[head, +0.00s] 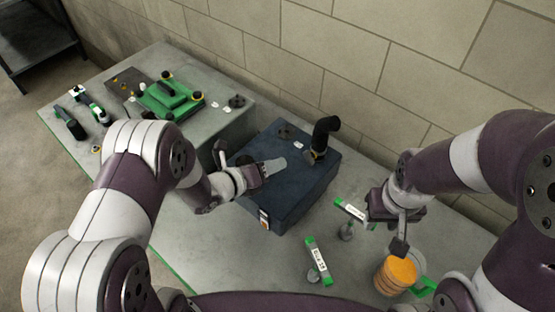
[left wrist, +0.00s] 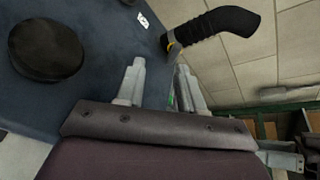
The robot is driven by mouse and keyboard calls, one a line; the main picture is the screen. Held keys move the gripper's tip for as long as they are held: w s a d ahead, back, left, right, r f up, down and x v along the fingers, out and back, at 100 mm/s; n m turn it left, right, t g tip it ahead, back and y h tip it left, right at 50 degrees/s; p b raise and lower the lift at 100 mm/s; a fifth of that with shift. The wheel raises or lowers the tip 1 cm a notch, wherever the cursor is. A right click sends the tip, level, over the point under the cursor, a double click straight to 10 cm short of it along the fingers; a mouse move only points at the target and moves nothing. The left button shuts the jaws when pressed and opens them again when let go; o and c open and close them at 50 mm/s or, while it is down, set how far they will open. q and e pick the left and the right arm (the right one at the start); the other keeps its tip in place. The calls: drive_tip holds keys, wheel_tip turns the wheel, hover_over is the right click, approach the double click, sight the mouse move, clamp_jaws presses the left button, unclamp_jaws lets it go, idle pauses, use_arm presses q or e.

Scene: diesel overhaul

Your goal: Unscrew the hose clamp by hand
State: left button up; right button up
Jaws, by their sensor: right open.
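A black bent hose (head: 323,136) stands at the back right of the dark blue block (head: 262,206). A clamp (head: 316,155) sits around its base, too small to make out well. In the left wrist view the hose (left wrist: 225,28) is beyond the fingers, with a yellowish part of the clamp (left wrist: 173,44) at its lower end. My left gripper (head: 280,164) is above the block, left of the hose and apart from it. Its two fingers (left wrist: 160,84) are spread with nothing between them. My right gripper (head: 399,246) is open above the table, near an orange round stack.
Green-and-white labelled tools (head: 318,262) lie on the table in front of the block. The orange stack (head: 396,276) stands at right. A green part (head: 172,96) and small tools sit on the raised grey surface at left. A block wall runs behind.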

sight(306, 158)
use_arm(q)
drive_tip(key=shift+s+d+r+m+h, duration=0.1)
drive_tip(key=shift+s+d+m+h, duration=0.4)
drive_tip(key=shift+m, duration=0.5)
drive_tip(key=shift+s+d+m, duration=0.2)
drive_tip(key=shift+d+m, duration=0.1)
drive_tip(key=shift+d, duration=0.05)
drive_tip(key=b+x, duration=0.1)
drive_tip(key=x, duration=0.1)
drive_tip(key=b+x, duration=0.2)
drive_tip(key=x, duration=0.1)
drive_tip(key=b+x, duration=0.1)
drive_tip(key=x, duration=0.1)
drive_tip(key=shift+d+f+b, duration=0.1)
drive_tip(key=shift+f+b, duration=0.25)
drive_tip(key=shift+f, duration=0.1)
drive_tip(key=shift+w+d+b, duration=0.45)
drive_tip(key=shift+d+b, duration=0.05)
drive_tip(key=shift+w+d+r, duration=0.15)
